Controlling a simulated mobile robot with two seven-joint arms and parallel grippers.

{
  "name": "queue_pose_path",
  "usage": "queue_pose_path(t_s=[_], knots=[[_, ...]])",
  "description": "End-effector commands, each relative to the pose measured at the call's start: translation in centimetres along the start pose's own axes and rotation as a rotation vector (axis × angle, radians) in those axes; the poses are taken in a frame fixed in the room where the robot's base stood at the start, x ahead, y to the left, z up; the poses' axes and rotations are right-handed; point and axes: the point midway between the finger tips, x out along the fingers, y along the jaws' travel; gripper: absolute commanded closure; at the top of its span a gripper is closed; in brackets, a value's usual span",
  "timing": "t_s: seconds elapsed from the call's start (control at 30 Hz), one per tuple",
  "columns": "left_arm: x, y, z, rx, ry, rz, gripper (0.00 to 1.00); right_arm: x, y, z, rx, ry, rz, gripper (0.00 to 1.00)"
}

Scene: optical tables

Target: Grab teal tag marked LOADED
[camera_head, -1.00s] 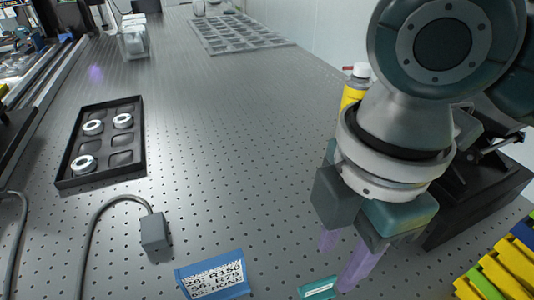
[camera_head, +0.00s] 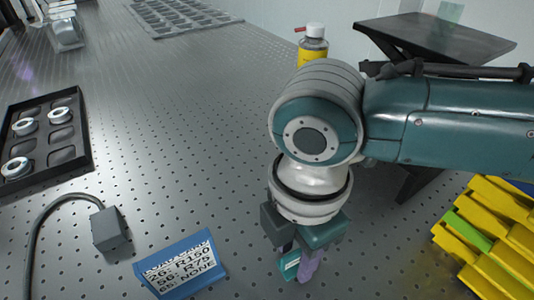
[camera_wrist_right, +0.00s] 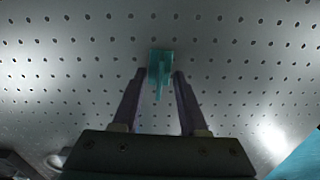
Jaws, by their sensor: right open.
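The small teal tag (camera_head: 291,266) lies on the perforated table, partly hidden by my right gripper; its lettering is too small to read. It also shows in the right wrist view (camera_wrist_right: 160,62), with a narrow raised part pointing toward the gripper. My right gripper (camera_head: 295,264) points down at the tag with its purple fingers apart. In the right wrist view the open fingertips (camera_wrist_right: 159,75) stand one on each side of the tag's near part, with gaps visible. My left gripper is not in view.
A blue sign (camera_head: 180,268) with printed lines stands left of the tag. A grey block (camera_head: 108,230) with a cable and a black tray (camera_head: 68,154) of rings lie further left. A yellow-labelled bottle (camera_head: 312,47) stands behind my arm. Yellow bins (camera_head: 490,235) are at the right.

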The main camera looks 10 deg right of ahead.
Motion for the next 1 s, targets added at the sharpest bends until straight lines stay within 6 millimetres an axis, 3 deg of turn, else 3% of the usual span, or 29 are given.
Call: queue_pose_path(t_s=[0.17, 0.53, 1.0], knots=[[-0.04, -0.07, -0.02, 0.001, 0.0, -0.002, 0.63, -0.05, -0.01, -0.02, 0.0, 0.0, 0.0, 0.6], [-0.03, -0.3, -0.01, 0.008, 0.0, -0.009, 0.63, -0.07, -0.01, -0.01, 0.0, 0.0, 0.0, 1.0], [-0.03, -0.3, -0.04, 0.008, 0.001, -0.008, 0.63, -0.08, 0.0, -0.01, 0.0, 0.0, 0.0, 1.0]])
